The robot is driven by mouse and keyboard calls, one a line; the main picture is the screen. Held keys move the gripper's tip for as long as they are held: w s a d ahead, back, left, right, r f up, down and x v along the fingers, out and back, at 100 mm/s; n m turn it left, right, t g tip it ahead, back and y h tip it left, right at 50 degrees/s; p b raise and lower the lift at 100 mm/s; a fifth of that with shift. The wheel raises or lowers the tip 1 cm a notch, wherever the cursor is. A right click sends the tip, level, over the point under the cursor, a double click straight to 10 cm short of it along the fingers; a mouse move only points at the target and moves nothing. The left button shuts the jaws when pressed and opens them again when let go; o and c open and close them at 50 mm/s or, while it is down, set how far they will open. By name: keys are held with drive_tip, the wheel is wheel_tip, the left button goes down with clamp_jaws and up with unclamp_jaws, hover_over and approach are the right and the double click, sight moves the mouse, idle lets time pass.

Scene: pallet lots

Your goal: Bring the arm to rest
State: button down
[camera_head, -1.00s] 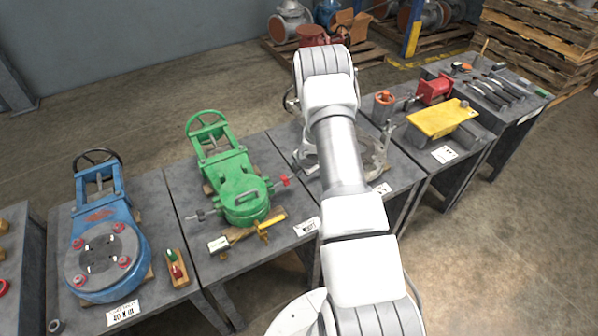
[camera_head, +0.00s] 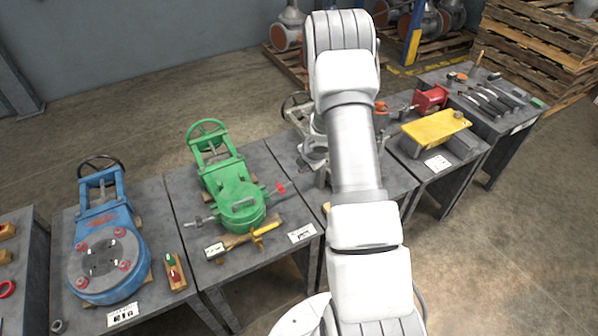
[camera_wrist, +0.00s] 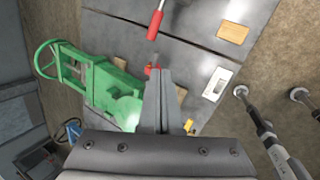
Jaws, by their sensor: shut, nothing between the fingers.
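My arm (camera_head: 352,150) rises through the middle of the head view, with its bent upper joint near the top edge. In the wrist view my gripper (camera_wrist: 158,75) has its two grey fingers together with nothing between them. They point over the grey tables, beside a green gate valve (camera_wrist: 110,88) at their left. The same green valve (camera_head: 235,190) lies on its table left of my arm in the head view. I cannot clearly make out the gripper in the head view; the arm hides part of the table behind it.
A blue valve (camera_head: 105,245) lies on the left table. A yellow plate (camera_head: 436,127) and red vise-like part (camera_head: 431,98) are on a table at right, with hand tools (camera_head: 490,98) beyond. Wooden pallets (camera_head: 540,40) stand at the back right. The floor at right is clear.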

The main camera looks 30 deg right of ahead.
drive_tip(key=shift+s+d+r, duration=0.1)
drive_tip(key=shift+s+r, duration=0.25)
drive_tip(key=shift+r, duration=0.3)
drive_tip(key=shift+r, duration=0.1)
drive_tip(key=s+a+r+m+h, duration=0.15)
drive_tip(key=r+m, duration=0.25)
drive_tip(key=r, duration=0.5)
drive_tip(key=s+a+r+m+t+h, duration=0.1)
drive_tip(key=s+r+m, duration=0.15)
drive_tip(key=r, duration=0.75)
drive_tip(key=s+a+r+m+h, duration=0.15)
drive_tip(key=r+m, duration=0.25)
drive_tip(key=r, duration=0.5)
drive_tip(key=s+a+r+m+y, duration=0.1)
drive_tip(key=s+a+r+m, duration=0.1)
drive_tip(key=s+a, duration=0.3)
drive_tip(key=s+a+r+m+y, duration=0.1)
drive_tip(key=s+a+r+m, duration=0.2)
drive_tip(key=s, duration=0.8)
drive_tip(key=s+a+r+m+y, duration=0.2)
drive_tip(key=s+a+r+m, duration=0.1)
drive_tip(key=s+a+m, duration=0.2)
drive_tip(key=s+a, duration=0.2)
drive_tip(key=s, duration=0.1)
drive_tip(key=shift+g, duration=0.3)
